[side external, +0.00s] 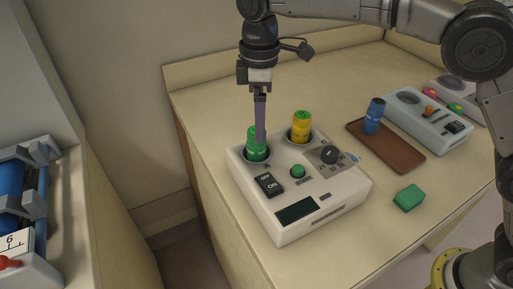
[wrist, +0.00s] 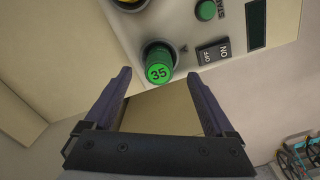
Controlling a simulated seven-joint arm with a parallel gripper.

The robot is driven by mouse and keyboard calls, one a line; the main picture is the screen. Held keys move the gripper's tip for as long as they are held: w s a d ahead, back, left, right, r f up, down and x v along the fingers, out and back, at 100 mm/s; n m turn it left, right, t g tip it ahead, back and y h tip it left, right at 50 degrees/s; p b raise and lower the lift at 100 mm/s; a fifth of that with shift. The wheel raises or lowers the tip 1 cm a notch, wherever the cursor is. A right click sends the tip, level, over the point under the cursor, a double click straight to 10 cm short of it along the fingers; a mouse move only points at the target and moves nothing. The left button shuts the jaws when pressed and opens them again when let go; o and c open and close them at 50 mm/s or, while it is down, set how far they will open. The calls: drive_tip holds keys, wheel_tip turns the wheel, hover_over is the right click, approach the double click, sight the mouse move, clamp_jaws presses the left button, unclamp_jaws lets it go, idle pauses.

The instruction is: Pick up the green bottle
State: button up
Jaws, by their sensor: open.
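The green bottle (side external: 252,141) stands upright in the left well of a white device (side external: 283,222). Its top, marked 35, shows in the wrist view (wrist: 159,72). My gripper (side external: 260,138) points straight down over that corner of the device. In the wrist view my gripper (wrist: 158,80) has its two fingers wide apart and nothing between them; the bottle's top appears near the fingertips, in the gap's upper part. In the side view a finger covers part of the bottle. I cannot tell whether the fingers touch it.
A yellow bottle (side external: 301,124) stands in the device's other well, close by. A black knob (side external: 329,154) and green button (side external: 298,171) stick up. A blue bottle (side external: 374,115) stands on a brown tray (side external: 400,153). A green block (side external: 408,198) lies on the counter.

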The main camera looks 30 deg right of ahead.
sight(257, 148)
drive_tip(key=shift+w+a+f, duration=0.1)
drive_tip(key=shift+a+f, duration=0.05)
drive_tip(key=shift+f, duration=3.35)
drive_tip(key=shift+r, duration=0.1)
clamp_jaws()
